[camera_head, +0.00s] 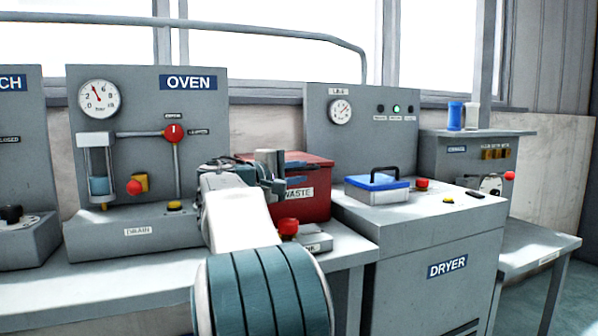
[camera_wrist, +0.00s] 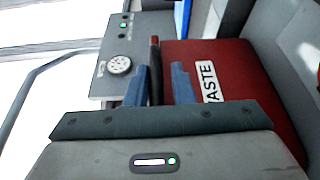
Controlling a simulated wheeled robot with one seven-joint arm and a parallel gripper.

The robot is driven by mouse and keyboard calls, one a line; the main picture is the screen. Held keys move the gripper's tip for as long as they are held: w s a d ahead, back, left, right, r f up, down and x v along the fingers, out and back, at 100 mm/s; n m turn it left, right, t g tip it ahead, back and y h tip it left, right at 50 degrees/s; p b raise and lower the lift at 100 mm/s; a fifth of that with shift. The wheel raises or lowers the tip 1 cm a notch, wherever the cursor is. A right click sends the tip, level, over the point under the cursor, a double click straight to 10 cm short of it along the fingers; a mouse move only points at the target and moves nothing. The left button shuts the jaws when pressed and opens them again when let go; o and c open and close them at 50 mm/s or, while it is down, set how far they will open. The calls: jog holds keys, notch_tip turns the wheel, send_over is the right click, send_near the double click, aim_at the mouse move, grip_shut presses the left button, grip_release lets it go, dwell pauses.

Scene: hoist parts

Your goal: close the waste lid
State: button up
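The red waste box (camera_head: 318,205) stands on the bench between the oven and the dryer, its WASTE label facing front. Its red lid (camera_head: 312,158) lies across the top in the head view and looks flat or nearly so; its exact angle is hard to tell. In the wrist view the box front (camera_wrist: 232,75) fills the right, with a dark strip (camera_wrist: 155,75) along its top edge. My gripper (camera_wrist: 160,70) is open, its blue fingers on either side of that strip. In the head view my gripper (camera_head: 290,175) is at the box's upper front, hiding its left part.
A red button (camera_head: 289,227) on a grey block stands in front of the box. To the right, a blue-lidded tray (camera_head: 377,182) with a black handle sits on the dryer (camera_head: 440,235). The oven panel (camera_head: 150,110) stands to the left.

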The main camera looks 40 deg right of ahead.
jog(key=a+p, duration=0.2)
jog(key=a, duration=1)
jog(key=shift+w+a+r+p, duration=0.15)
jog(key=shift+a+r+p, duration=0.05)
jog(key=shift+a+p, duration=0.2)
jog(key=shift+r, duration=0.1)
jog(key=s+a+r+t+y+p, duration=0.1)
jog(key=s+a+y+p, duration=0.7)
jog(key=p, duration=1)
jog(key=s+a+r+t+y+p, duration=0.1)
jog(key=s+a+r+y+p, duration=0.2)
jog(key=s+a+y+p, duration=0.6)
jog(key=a+p, duration=0.8)
jog(key=p, duration=0.1)
jog(key=shift+s+a+t, duration=0.25)
jog(key=shift+t, duration=0.15)
jog(key=shift+r, duration=0.1)
